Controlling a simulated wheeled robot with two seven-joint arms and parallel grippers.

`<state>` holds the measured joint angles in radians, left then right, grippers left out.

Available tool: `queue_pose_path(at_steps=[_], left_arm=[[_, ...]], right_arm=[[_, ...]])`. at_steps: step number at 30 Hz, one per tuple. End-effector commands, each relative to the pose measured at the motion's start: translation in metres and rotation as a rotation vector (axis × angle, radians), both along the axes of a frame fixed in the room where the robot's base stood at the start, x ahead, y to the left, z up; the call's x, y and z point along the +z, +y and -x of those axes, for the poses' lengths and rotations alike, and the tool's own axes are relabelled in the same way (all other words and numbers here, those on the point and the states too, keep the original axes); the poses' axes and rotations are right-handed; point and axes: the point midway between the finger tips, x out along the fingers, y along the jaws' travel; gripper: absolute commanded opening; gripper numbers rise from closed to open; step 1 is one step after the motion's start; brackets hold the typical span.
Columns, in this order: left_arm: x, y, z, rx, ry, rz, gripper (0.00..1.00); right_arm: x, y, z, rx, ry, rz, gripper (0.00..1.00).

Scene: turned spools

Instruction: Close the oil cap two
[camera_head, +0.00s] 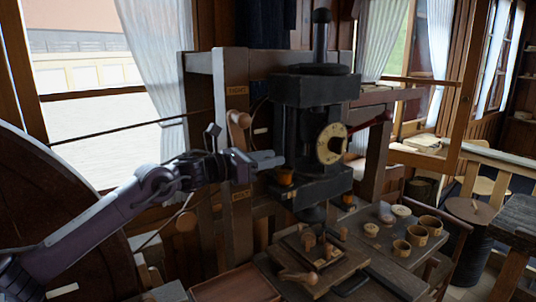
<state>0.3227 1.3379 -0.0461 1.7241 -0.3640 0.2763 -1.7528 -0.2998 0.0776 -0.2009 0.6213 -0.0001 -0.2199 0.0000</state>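My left gripper (272,160) reaches in from the left. Its fingertips are beside the dark machine head (315,92), just above a small orange-brown cup (285,177) on the machine's left side. The fingers show nearly side-on and small, so their gap is unclear, and I see nothing held between them. A second small brown fitting (347,200) sits lower on the right side of the machine. I cannot tell which part is oil cap two, or whether a cap is open. My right gripper is out of view.
A wooden post (232,145) with a peg handle (239,120) stands close to my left gripper. A pale round dial (331,144) is on the machine front. Below are a wooden fixture (318,262) and a bench with several wooden cups (417,236). A large dark wheel (55,215) fills the left.

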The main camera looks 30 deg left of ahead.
Motion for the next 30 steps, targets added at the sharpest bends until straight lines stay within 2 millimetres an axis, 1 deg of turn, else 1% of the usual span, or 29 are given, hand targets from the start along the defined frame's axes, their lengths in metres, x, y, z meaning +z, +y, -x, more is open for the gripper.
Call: queue_pose_path(at_steps=[5, 8, 13, 14, 23, 30], left_arm=[[-0.001, 0.000, 0.000, 0.000, 0.000, 0.000, 0.34], [-0.001, 0.000, 0.000, 0.000, 0.000, 0.000, 0.24], [0.000, 0.000, 0.000, 0.000, 0.001, 0.000, 0.01], [0.000, 0.000, 0.000, 0.000, 0.001, 0.000, 0.00], [-0.002, -0.001, 0.000, 0.025, 0.000, -0.002, 0.00], [-0.004, -0.006, 0.002, 0.138, -0.002, -0.005, 0.00]], right_arm=[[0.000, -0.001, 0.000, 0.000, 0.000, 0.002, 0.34], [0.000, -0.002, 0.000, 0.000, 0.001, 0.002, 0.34], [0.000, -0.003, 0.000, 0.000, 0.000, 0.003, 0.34], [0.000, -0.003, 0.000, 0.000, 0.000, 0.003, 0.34], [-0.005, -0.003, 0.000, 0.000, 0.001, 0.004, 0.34], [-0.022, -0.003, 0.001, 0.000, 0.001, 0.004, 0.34]])
